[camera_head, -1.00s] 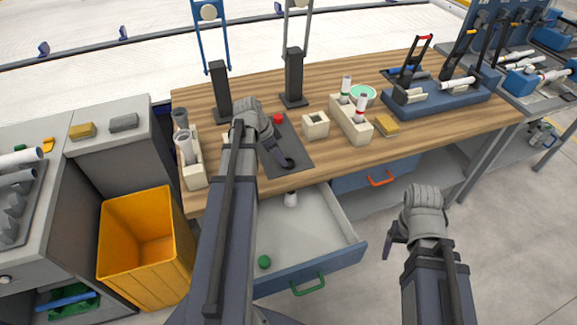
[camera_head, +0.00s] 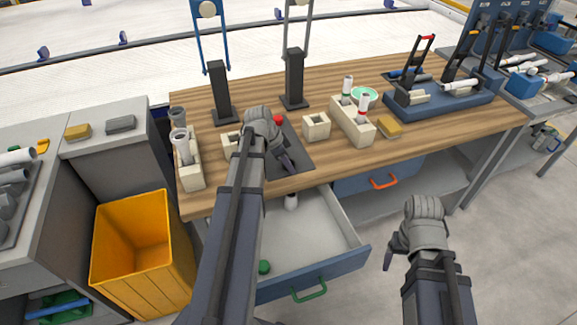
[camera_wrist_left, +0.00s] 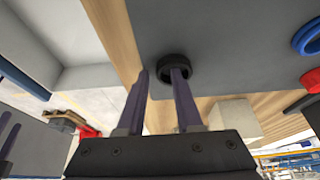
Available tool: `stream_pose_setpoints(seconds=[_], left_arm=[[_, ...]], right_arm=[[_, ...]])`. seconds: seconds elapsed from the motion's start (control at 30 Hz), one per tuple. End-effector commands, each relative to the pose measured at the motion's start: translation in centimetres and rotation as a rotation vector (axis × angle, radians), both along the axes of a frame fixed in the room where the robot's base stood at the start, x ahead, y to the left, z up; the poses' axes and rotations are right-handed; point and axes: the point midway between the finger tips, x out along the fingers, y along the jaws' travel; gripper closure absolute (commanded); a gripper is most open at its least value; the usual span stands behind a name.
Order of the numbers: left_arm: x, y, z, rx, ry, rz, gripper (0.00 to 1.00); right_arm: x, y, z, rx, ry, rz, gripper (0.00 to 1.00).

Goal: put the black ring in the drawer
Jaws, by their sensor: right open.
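The black ring (camera_wrist_left: 175,68) lies on the grey mat (camera_wrist_left: 225,40) in the left wrist view. In the head view my left gripper hides it. My left gripper (camera_head: 288,163) is low over the mat (camera_head: 303,156). In the left wrist view its fingers (camera_wrist_left: 160,72) are apart: one tip overlaps the ring's opening, the other is just left of the ring, with a small gap. Contact cannot be told. The blue drawer (camera_head: 340,262) below the tabletop is pulled open. My right gripper (camera_head: 390,256) is open and empty, right of the drawer.
The drawer holds a green piece (camera_head: 264,267) and a white piece (camera_head: 291,202). A blue ring (camera_wrist_left: 308,36) and a red object (camera_wrist_left: 312,80) are near the black ring. Beige blocks (camera_head: 316,126) and black stands (camera_head: 294,80) are on the table. A yellow bin (camera_head: 145,255) stands left.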

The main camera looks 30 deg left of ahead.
Motion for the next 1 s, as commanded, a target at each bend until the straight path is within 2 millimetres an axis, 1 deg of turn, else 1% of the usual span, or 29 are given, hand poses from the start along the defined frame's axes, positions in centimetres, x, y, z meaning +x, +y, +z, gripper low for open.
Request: stream_pose_setpoints(seconds=[0.03,0.2,0.27,0.3,0.83,1.0], left_arm=[[-0.01,0.01,0.00,0.000,0.000,0.000,0.73],[-0.01,0.01,0.00,0.000,0.000,0.000,0.92],[-0.01,0.00,0.00,0.000,0.000,0.000,0.98],[-0.01,0.00,0.00,0.000,0.000,0.000,1.00],[-0.01,0.01,0.00,0.000,0.000,0.000,1.00],[-0.02,0.00,0.35,0.000,0.000,0.000,1.00]], right_arm=[[0.00,0.00,0.00,0.000,0.000,0.000,0.21],[0.00,0.00,0.00,0.000,0.000,0.000,0.21],[0.00,0.00,0.00,0.000,0.000,0.000,0.21],[0.00,0.00,0.00,0.000,0.000,0.000,0.21],[0.00,0.00,-0.01,0.000,0.000,0.000,0.21],[0.00,0.00,0.35,0.000,0.000,0.000,0.21]])
